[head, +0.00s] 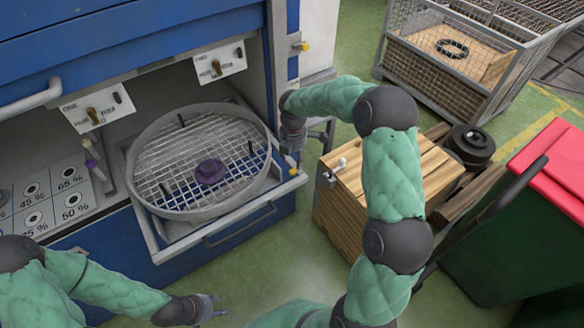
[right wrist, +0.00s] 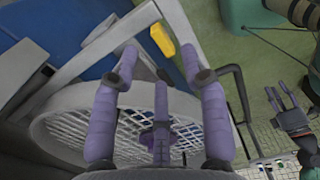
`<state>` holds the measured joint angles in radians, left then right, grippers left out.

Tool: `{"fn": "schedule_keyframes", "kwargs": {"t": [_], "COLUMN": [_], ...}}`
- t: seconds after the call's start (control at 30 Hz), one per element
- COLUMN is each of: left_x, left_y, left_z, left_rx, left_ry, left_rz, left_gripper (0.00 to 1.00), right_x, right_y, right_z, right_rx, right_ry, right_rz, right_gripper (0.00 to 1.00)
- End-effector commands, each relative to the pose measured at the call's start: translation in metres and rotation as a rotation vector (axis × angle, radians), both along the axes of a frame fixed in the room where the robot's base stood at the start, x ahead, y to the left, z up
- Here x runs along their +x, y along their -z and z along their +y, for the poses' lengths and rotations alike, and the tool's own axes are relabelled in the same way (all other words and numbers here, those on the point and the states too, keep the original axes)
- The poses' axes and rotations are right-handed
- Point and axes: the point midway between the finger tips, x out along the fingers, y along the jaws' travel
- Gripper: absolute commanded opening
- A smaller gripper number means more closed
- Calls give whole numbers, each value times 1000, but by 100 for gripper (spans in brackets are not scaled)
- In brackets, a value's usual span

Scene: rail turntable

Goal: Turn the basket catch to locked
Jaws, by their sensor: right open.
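The round mesh basket (head: 136,172) sits in a pull-out grey frame (head: 155,235) of the blue cabinet, with a dark purple hub in its middle. A small yellow handle (head: 292,166), apparently the basket catch, is at the frame's right corner. In the right wrist view the yellow handle (right wrist: 162,40) lies just beyond and between my fingertips; I see no contact. My right gripper (right wrist: 158,62) is open and empty, pointing down over that corner; in the head view it (head: 291,150) partly covers it. My left gripper (head: 208,308) is open and empty, low in front of the cabinet.
Two white label plates with brass-coloured levers (head: 101,107) (head: 218,63) hang behind the basket. Another yellow knob (head: 302,46) is on the cabinet's side post. A wooden crate (head: 345,205) stands close right of the frame.

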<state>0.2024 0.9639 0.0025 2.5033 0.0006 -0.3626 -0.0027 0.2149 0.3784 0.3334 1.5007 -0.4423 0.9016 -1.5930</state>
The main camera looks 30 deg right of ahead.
Motion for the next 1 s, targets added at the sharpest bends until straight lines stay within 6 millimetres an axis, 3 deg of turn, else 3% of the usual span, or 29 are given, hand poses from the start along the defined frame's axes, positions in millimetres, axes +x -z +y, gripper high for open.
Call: {"fn": "schedule_keyframes", "kwargs": {"t": [0.1,0.3,0.7,0.87,1.0], "left_x": [0,0,0,0,0], "left_y": [6,11,11,11,11], "left_z": [0,0,0,0,0], "left_rx": [0,0,0,0,0], "left_ry": [0,0,0,0,0], "left_rz": [0,0,0,0,0], "left_gripper": [40,40,40,40,40], "right_x": [-1,0,0,0,0], "right_y": [22,41,46,46,46], "right_z": [0,0,0,0,0], "right_rx": [1,1,0,1,1], "right_ry": [1,1,1,1,1], "right_rz": [2,0,-1,-1,-1], "right_gripper": [45,45,45,0,0]}}
